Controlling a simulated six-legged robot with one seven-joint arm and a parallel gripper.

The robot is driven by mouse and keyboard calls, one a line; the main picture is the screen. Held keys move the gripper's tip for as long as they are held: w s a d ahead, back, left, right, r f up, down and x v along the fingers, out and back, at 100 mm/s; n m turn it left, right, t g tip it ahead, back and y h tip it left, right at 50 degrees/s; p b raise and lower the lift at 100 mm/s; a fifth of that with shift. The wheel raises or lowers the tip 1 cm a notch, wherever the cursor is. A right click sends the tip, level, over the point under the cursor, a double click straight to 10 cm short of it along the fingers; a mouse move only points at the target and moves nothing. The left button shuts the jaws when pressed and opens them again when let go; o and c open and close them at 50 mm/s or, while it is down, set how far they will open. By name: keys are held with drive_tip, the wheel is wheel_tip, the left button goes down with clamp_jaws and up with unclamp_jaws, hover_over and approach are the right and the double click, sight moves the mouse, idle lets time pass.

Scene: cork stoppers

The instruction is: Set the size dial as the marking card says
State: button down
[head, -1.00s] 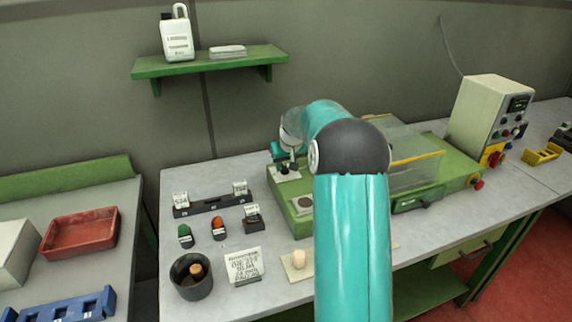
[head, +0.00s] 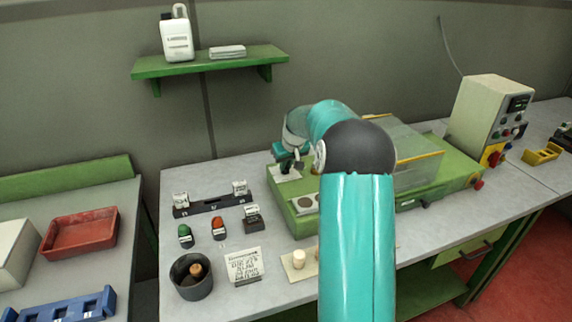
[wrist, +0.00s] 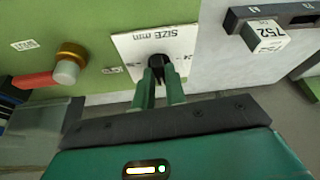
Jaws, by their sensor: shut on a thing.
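The size dial is a black knob (wrist: 156,66) on a white plate (wrist: 127,45) marked "SIZE mm", seen in the wrist view. My gripper (wrist: 157,78) is shut on the knob, with its green fingers on either side. The fingers hide most of the knob and part of the scale, so the setting cannot be read. In the head view my gripper (head: 289,160) is over the white plate (head: 287,176) at the back left of the green machine. The marking card (head: 243,265) stands at the front of the bench; its print is too small to read surely.
A dark rack (head: 212,205) with white-topped stamps stands left of the machine. A green stamp (head: 185,235), an orange stamp (head: 218,228) and a dark cup (head: 191,277) stand before it. A brass-collared knob (wrist: 69,63) is beside the plate in the wrist view.

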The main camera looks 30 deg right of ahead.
drive_tip(key=n, duration=0.1)
drive_tip(key=n+y, duration=0.1)
drive_tip(key=n, duration=0.2)
drive_tip(key=shift+d+y, duration=0.25)
drive_tip(key=shift+y, duration=0.15)
drive_tip(key=n, duration=0.2)
drive_tip(key=n+y, duration=0.1)
drive_tip(key=n, duration=0.1)
drive_tip(key=shift+w+d+n+g+y, duration=0.1)
drive_tip(key=shift+d+n+g+y, duration=0.05)
drive_tip(key=shift+n+g+y, duration=0.2)
drive_tip(key=n+g+y, duration=0.1)
drive_tip(key=n, duration=0.2)
drive_tip(key=shift+w+n, duration=0.15)
drive_tip(key=shift+n, duration=0.2)
drive_tip(key=n, duration=0.2)
drive_tip(key=n+g, duration=0.1)
drive_tip(key=n, duration=0.1)
drive_tip(key=shift+w+d+g, duration=0.1)
drive_tip(key=shift+d+g, duration=0.05)
drive_tip(key=shift+g, duration=0.1)
drive_tip(key=shift+y, duration=0.25)
drive_tip(key=c, duration=1.4)
unclamp_jaws()
drive_tip(key=shift+c, duration=0.2)
drive_tip(key=shift+r, duration=0.1)
